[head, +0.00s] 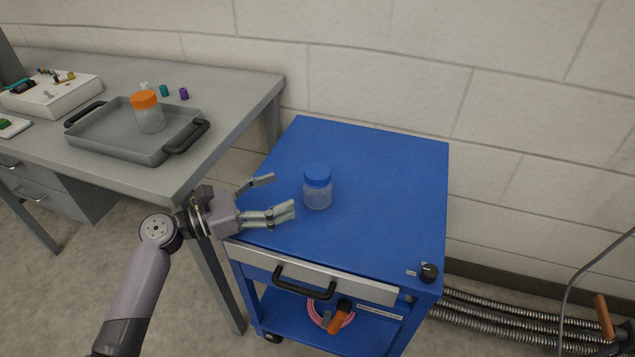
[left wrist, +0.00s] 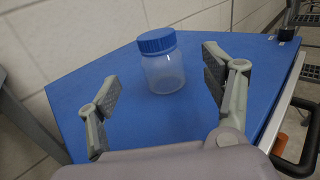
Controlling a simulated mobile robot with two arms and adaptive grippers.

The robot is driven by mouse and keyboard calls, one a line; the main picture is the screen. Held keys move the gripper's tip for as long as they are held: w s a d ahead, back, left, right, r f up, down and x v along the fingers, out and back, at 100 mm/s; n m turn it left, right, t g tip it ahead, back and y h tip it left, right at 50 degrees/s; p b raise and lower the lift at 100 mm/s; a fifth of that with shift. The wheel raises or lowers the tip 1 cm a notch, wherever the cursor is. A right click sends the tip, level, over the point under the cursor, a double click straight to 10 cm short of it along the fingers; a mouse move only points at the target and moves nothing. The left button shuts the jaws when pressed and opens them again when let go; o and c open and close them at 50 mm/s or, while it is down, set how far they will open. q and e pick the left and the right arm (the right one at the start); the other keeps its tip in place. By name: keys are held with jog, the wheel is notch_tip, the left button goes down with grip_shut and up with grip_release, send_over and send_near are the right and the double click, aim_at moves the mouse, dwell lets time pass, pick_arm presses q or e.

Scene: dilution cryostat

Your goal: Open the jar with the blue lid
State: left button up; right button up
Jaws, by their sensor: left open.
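The clear jar with the blue lid (head: 317,187) stands upright on the blue cart top (head: 385,180). Its lid is on. In the left wrist view the jar (left wrist: 163,72) is beyond and between the two fingers. My left gripper (head: 278,197) is open and empty, just left of the jar in the head view, with its fingers pointing at it and apart from it. In the left wrist view the open fingers (left wrist: 160,92) show on both sides. My right gripper is not in view.
A grey bench (head: 235,85) at the left holds a grey tray (head: 115,142) with an orange-lidded jar (head: 148,112) in it. A black knob (head: 429,272) sits on the cart's front right corner. The cart top around the jar is clear. A wall stands behind.

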aim_at(308, 182)
pick_arm(q)
jog(key=x, duration=0.4)
jog(key=shift+d, duration=0.35)
jog(key=b+x, duration=0.1)
jog(key=x, duration=0.4)
jog(key=shift+w, duration=0.3)
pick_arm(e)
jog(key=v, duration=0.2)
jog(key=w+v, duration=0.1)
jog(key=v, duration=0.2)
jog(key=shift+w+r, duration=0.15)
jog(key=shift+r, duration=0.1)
pick_arm(q)
jog(key=shift+c, duration=0.5)
jog(key=c, duration=1.3)
jog(key=shift+r, duration=0.1)
